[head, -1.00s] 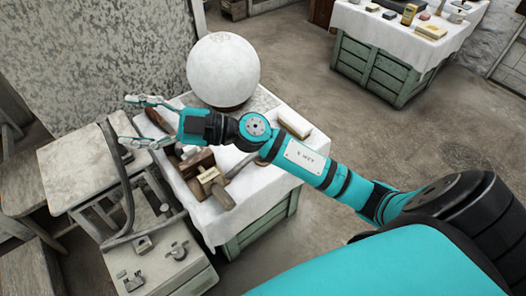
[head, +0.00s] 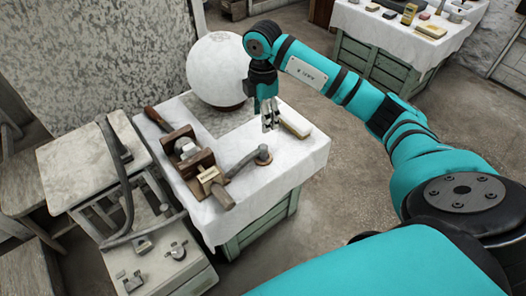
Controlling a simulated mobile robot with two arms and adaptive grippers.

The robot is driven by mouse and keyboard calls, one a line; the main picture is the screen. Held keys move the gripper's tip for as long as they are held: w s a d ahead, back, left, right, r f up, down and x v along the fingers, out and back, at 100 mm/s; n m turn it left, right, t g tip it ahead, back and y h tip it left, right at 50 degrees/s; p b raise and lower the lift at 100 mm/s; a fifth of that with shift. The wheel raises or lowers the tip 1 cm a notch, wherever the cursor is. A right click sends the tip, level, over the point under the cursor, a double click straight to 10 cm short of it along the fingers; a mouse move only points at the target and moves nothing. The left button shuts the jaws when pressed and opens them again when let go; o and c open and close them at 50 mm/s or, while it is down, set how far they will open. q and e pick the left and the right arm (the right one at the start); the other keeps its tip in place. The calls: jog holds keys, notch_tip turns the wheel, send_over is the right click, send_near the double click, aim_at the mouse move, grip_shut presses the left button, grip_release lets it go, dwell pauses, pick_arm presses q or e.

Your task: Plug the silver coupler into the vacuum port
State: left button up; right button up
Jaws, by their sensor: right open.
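My right gripper (head: 269,118) points down over the right part of the white-covered table (head: 235,212), fingers a little apart and empty. A grey, hose-like piece (head: 243,163) lies below it, ending in a round brown and grey collar (head: 263,156). A silver round part (head: 186,148) sits in a wooden holder (head: 184,138) on the table's left part. I cannot tell for certain which of these is the silver coupler or the vacuum port. My left gripper is not in view.
A large white sphere (head: 216,68) stands at the table's back. A pale block (head: 295,124) lies just right of my right gripper. A grey bench (head: 160,250) with metal fittings and a curved dark bar (head: 121,180) stands at the left. Another covered table (head: 385,35) is at the back right.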

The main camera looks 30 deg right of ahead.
aim_at(263, 146)
notch_tip(263, 146, down, 9)
jog(key=shift+a+f+b, duration=0.1)
jog(key=shift+f+b, duration=0.05)
jog(key=shift+b, duration=0.35)
jog(key=shift+s+f+b, duration=0.1)
jog(key=shift+f+b, duration=0.2)
jog(key=shift+f, duration=2.05)
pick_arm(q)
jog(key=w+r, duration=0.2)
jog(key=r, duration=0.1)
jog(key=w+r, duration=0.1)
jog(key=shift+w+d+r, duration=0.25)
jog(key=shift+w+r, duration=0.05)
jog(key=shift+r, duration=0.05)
pick_arm(e)
grip_shut()
